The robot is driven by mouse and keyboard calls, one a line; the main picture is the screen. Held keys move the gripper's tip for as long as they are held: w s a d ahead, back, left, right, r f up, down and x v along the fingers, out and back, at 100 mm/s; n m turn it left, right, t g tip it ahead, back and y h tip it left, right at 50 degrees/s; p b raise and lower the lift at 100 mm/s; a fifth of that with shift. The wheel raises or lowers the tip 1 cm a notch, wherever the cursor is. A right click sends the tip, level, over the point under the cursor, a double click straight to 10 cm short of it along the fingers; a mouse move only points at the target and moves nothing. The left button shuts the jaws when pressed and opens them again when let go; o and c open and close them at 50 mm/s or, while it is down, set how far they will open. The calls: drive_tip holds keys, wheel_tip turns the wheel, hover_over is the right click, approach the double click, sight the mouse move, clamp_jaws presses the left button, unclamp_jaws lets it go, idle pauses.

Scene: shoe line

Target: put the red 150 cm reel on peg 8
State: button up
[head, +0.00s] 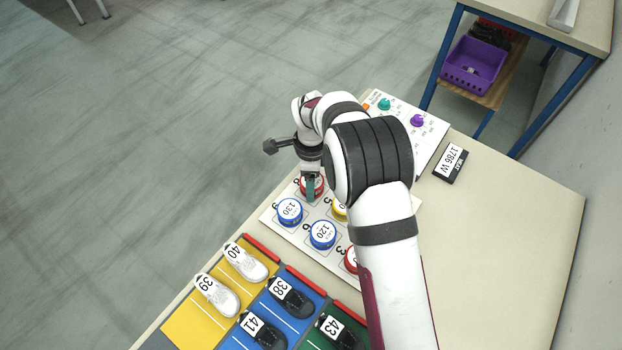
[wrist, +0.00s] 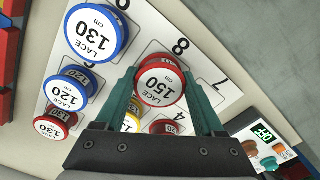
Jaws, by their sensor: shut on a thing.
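The red reel (wrist: 161,84), labelled LACE 150 cm, sits between the two teal fingers of my gripper (wrist: 168,92), which is shut on it. It also shows in the head view (head: 313,187), partly behind a finger of my gripper (head: 311,188). The printed 8 (wrist: 181,46) on the white peg board (wrist: 216,75) shows just beyond the reel. The reel is over the cell of that number. Peg 8 itself is hidden, and I cannot tell whether the reel is on it or just above it.
Beside it stand a blue 130 reel (wrist: 97,33), a blue 120 reel (wrist: 71,89) and a red reel (wrist: 56,123). A yellow reel (head: 340,210) is partly hidden by my arm. Another red reel (wrist: 165,127) is near the 4. The 7 cell looks empty. A switch panel (head: 403,127) is beyond.

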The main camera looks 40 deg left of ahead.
drive_tip(key=shift+f, duration=0.2)
drive_tip(key=shift+f, duration=0.2)
drive_tip(key=o, duration=1.4)
drive_tip(key=shift+f, duration=0.1)
drive_tip(key=shift+c, duration=0.2)
wheel_tip(320, 180, up, 13)
drive_tip(key=d+r+n, duration=0.1)
drive_tip(key=d+r, duration=0.6)
drive_tip(key=d, duration=0.5)
drive_tip(key=s+d+r+n, duration=0.1)
drive_tip(key=s+d+r, duration=0.1)
drive_tip(key=d, duration=0.6)
drive_tip(key=s+d+n+y, duration=0.1)
drive_tip(key=s+d, duration=0.5)
drive_tip(key=s, duration=0.2)
drive_tip(key=s+d+f+n, duration=0.1)
drive_tip(key=s+d+n, duration=0.1)
drive_tip(key=s+d, duration=0.5)
drive_tip(key=s, duration=0.2)
drive_tip(key=shift+s+f+n+y, duration=0.3)
drive_tip(key=shift+y, duration=0.1)
drive_tip(key=shift+d, duration=0.1)
